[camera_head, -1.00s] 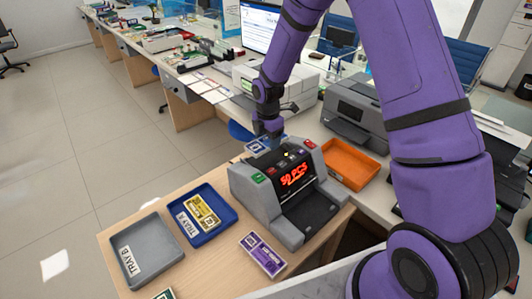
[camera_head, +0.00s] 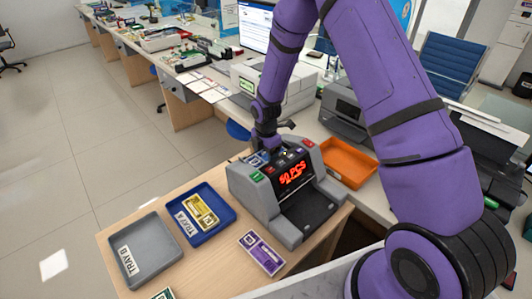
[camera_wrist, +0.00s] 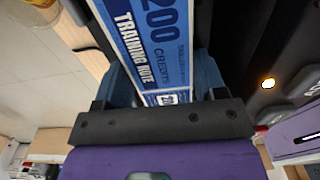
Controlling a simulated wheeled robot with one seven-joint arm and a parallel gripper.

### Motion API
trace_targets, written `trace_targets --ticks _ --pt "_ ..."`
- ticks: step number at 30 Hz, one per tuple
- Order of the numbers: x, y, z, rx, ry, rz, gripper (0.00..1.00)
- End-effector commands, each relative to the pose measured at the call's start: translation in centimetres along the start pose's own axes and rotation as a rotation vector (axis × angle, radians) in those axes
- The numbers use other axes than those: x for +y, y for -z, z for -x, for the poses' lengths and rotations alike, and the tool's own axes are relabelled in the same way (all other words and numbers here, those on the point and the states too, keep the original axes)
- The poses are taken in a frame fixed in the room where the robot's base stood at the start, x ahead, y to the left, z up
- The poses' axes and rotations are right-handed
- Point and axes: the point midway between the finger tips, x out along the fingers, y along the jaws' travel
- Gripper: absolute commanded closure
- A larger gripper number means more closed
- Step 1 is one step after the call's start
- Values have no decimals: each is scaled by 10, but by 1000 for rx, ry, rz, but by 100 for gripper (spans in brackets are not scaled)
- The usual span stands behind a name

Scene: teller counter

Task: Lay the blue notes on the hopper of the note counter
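The blue notes (camera_head: 257,159) are at the top rear of the grey note counter (camera_head: 240,187), over its hopper area. In the wrist view the blue notes (camera_wrist: 152,42) read "200 credits" and "training note". My gripper (camera_head: 266,150) is low over the back of the counter, with its blue fingers (camera_wrist: 165,85) on either side of the notes and close against their edges. The notes seem held between them. The hopper surface is mostly hidden by the arm and notes, so I cannot tell whether the notes touch it. The counter's red display reads "50 PCS".
An orange tray (camera_head: 371,171) stands right of the counter. A blue tray (camera_head: 225,205) holding yellow notes (camera_head: 201,212) and a grey tray (camera_head: 172,252) stand left. Purple notes (camera_head: 261,252) lie in front on the wooden counter. A dark printer (camera_head: 345,112) is behind the orange tray.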

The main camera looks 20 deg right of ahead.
Motion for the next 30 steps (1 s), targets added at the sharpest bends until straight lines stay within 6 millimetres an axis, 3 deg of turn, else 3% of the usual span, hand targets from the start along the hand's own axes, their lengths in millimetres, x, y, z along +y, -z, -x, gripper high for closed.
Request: trace_targets --ticks 1,3,14,30 --pt "0 0 0 0 0 0 23" --pt "0 0 0 0 0 0 12" --pt "0 0 6 0 -2 0 12" --pt "0 0 101 -1 -4 -1 12"
